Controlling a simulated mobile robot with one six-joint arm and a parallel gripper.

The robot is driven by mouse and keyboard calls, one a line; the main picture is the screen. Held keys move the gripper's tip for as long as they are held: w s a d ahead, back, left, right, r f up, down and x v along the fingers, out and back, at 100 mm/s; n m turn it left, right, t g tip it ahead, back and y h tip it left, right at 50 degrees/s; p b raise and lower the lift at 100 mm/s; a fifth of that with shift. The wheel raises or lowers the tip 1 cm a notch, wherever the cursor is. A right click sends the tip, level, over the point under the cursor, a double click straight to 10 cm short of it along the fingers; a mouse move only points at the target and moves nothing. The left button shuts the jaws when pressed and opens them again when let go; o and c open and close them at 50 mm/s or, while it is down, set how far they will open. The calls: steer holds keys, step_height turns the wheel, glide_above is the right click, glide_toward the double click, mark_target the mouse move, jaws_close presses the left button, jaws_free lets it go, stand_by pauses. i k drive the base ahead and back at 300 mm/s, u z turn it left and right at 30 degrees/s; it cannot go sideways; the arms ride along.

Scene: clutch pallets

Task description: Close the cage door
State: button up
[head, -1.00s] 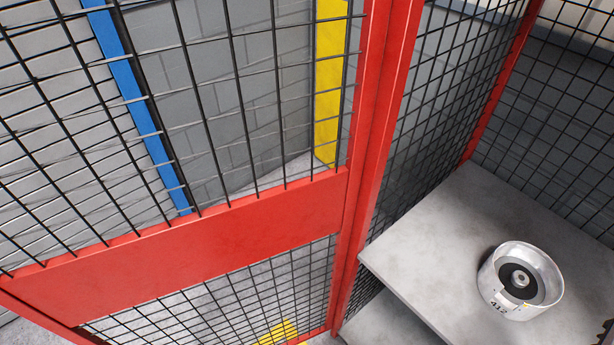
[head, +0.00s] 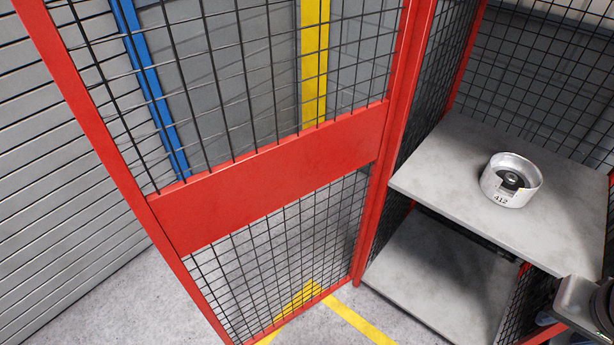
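The cage door (head: 275,178) is a red frame with black wire mesh and a wide red cross panel. It stands swung open to the left of the cage, joined to the red cage post (head: 385,200) at its right edge. Its free edge (head: 95,130) is at the left in the head view. The cage (head: 450,70) is open at the front. A dark part of my arm (head: 590,305) shows at the lower right edge, apart from the door. My gripper's fingers are not visible.
A grey shelf (head: 430,170) inside the cage holds a silver drum-shaped part marked 412 (head: 510,180). A lower shelf (head: 430,275) looks bare. Grey slatted wall (head: 50,200) stands left. Yellow floor lines (head: 355,318) run below the door; nearby floor is clear.

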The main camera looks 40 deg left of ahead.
mark_target(182, 217)
steer(key=z, duration=0.1)
steer(key=k, duration=0.55)
steer(key=z, duration=2.25)
steer(key=k, duration=2.8)
steer(key=u, duration=1.85)
